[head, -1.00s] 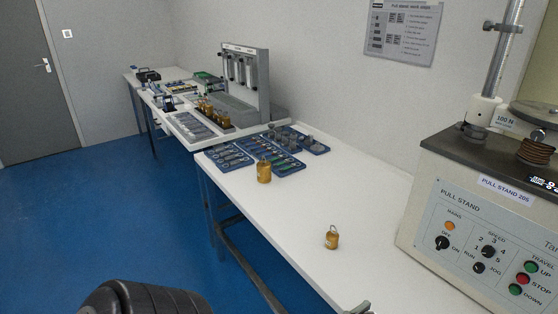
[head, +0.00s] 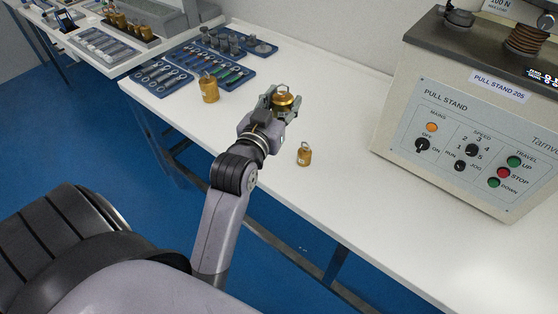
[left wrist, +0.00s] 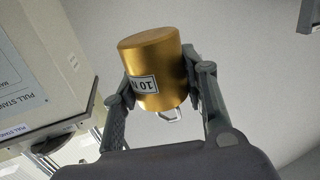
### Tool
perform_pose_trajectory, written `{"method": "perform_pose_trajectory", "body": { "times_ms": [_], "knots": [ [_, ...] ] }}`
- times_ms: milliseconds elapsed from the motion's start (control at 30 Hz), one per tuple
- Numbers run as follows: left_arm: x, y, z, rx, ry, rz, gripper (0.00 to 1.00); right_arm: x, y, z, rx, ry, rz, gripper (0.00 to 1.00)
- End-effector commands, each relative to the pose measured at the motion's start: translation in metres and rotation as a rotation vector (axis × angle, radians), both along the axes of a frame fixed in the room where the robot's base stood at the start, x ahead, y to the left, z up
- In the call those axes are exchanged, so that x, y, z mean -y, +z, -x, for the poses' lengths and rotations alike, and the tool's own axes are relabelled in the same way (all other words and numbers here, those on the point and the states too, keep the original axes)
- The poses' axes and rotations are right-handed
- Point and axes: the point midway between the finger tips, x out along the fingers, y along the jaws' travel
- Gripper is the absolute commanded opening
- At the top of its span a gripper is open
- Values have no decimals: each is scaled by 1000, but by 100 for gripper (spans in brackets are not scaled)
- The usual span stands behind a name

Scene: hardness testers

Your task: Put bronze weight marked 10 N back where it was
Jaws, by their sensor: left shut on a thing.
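The bronze weight marked 10 N (head: 284,99) is held by my left gripper (head: 281,98) above the white table. In the left wrist view the weight (left wrist: 158,62) sits between the two fingers, its label partly covered, with its wire loop at the lower end of the picture. Several similar brass weights (head: 128,25) stand in a dark holder on the farther table at the upper left. My right gripper does not show.
A larger brass weight (head: 209,89) and a small one (head: 304,155) stand on the white table (head: 350,215). Blue trays (head: 222,80) with hooks and fittings lie behind. The pull stand (head: 470,120) fills the right. The table's front middle is clear.

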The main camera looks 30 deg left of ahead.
Motion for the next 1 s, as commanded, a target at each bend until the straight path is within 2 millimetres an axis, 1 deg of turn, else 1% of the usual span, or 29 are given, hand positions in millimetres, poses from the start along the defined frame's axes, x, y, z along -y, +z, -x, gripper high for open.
{"method": "perform_pose_trajectory", "body": {
  "times_ms": [33,100,200,267,367,567,800,900,1000],
  "knots": [
    [-5,10,-5,11,9,-4,0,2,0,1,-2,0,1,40],
    [-11,15,-9,8,18,-6,0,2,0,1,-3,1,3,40],
    [-15,17,-12,3,24,-9,0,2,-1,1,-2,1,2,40],
    [-16,14,-13,0,26,-9,0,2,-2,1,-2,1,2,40],
    [-17,-3,-13,-5,27,-8,0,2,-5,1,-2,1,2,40],
    [-17,-48,-13,-6,28,-9,0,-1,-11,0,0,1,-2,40],
    [-17,-101,-12,-3,28,-10,0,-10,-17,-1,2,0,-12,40],
    [-17,-119,-13,-1,27,-9,0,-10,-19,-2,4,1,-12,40],
    [-17,-130,-13,1,27,-10,0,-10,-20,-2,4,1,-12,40]
  ]
}}
